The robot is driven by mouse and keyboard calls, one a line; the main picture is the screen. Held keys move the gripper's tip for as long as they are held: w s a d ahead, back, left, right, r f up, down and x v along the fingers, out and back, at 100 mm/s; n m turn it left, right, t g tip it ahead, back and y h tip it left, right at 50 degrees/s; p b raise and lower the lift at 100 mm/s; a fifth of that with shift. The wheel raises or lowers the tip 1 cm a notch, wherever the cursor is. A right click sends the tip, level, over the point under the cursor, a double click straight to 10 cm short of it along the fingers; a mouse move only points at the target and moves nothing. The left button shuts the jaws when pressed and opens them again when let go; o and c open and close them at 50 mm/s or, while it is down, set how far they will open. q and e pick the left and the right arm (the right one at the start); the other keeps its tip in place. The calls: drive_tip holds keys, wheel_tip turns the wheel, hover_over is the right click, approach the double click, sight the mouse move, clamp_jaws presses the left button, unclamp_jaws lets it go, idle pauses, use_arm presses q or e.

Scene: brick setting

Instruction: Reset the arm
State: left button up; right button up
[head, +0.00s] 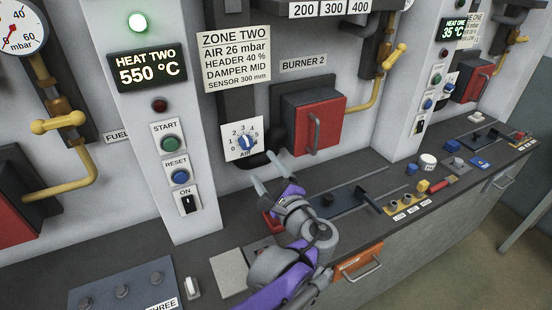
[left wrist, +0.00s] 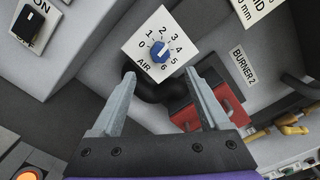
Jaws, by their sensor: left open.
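My left gripper (head: 268,172) is open and empty in front of the panel, just below the AIR dial (head: 245,142). In the left wrist view, its two fingers (left wrist: 162,108) stand apart with nothing between them. The AIR dial (left wrist: 159,51) has a blue knob on a white plate numbered 0 to 6 and lies beyond the fingertips, apart from them. My left arm (head: 290,250), purple and grey, reaches over the counter from the bottom. My right gripper is in neither view.
A red burner door (head: 300,125) stands right of the dial. A column with START, RESET and ON controls (head: 178,170) stands left. Below, the dark counter (head: 350,175) carries sliders, small blocks and knobs, and an orange drawer (head: 358,260) is in its front.

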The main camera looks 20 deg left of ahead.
use_arm(q)
drive_tip(key=s+f+n+g+h, duration=0.2)
drive_tip(key=s+f+n+h, duration=0.1)
drive_tip(key=s+f, duration=0.2)
drive_tip(key=s+f+n+g+h, duration=0.2)
drive_tip(key=s+f+n+h, duration=0.1)
drive_tip(key=s+f, duration=0.3)
drive_tip(key=s+f+n+g+h, duration=0.2)
drive_tip(key=s+f+n+h, duration=0.1)
drive_tip(key=s+f, duration=0.3)
drive_tip(key=shift+d+f+n, duration=0.15)
drive_tip(key=shift+f+n, duration=0.55)
drive_tip(key=shift+n, duration=0.2)
drive_tip(key=s+d+f+n+h, duration=0.3)
drive_tip(key=s+d+n+h, duration=0.1)
drive_tip(key=d, duration=0.2)
drive_tip(key=shift+s+n+h, duration=0.15)
drive_tip(key=shift+n+h, duration=0.15)
drive_tip(key=shift+h, duration=0.1)
